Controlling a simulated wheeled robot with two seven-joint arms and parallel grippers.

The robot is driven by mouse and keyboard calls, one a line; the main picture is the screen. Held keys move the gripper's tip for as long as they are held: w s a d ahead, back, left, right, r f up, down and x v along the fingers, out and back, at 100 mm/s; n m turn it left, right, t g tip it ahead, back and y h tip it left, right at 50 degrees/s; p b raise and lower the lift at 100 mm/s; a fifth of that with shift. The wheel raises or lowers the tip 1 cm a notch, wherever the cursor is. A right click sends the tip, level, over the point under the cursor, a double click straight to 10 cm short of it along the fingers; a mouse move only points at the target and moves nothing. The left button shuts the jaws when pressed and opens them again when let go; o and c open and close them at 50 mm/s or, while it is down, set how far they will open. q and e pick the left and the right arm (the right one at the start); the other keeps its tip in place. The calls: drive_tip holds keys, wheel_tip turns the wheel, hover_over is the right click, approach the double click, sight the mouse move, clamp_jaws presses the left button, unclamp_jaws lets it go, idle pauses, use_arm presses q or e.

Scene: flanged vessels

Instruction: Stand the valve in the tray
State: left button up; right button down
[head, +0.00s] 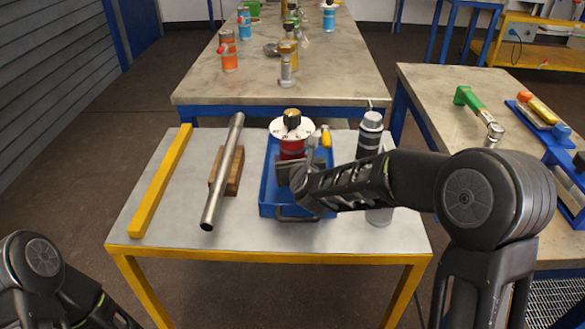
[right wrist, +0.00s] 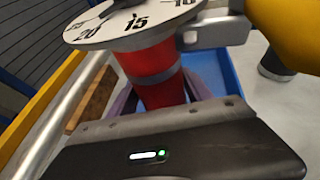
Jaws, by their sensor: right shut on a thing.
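The valve (head: 292,149) has a red body, a white numbered dial and a black knob on top. It stands about upright over the blue tray (head: 268,190), within its outline; its base is hidden, so I cannot tell whether it touches the tray floor. In the right wrist view the red body (right wrist: 152,62) rises between my fingers, with the blue tray (right wrist: 218,68) behind. My right gripper (head: 291,170) is shut on the valve, low on its body and partly hidden by my forearm. My left arm shows at the lower left; its gripper is out of view.
A steel pipe (head: 222,175) rests on a wooden block (head: 233,180) left of the tray. A yellow bar (head: 161,180) lies along the table's left edge. A grey cylinder (head: 370,132) stands at the right. A yellow-handled part (head: 326,137) is close beside the valve.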

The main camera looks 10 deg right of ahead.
drive_tip(key=shift+f, duration=1.15)
drive_tip(key=shift+f+b, duration=0.15)
drive_tip(key=shift+b, duration=0.2)
drive_tip(key=shift+c, duration=2.2)
unclamp_jaws()
drive_tip(key=v, duration=1.2)
drive_tip(key=shift+p, duration=0.4)
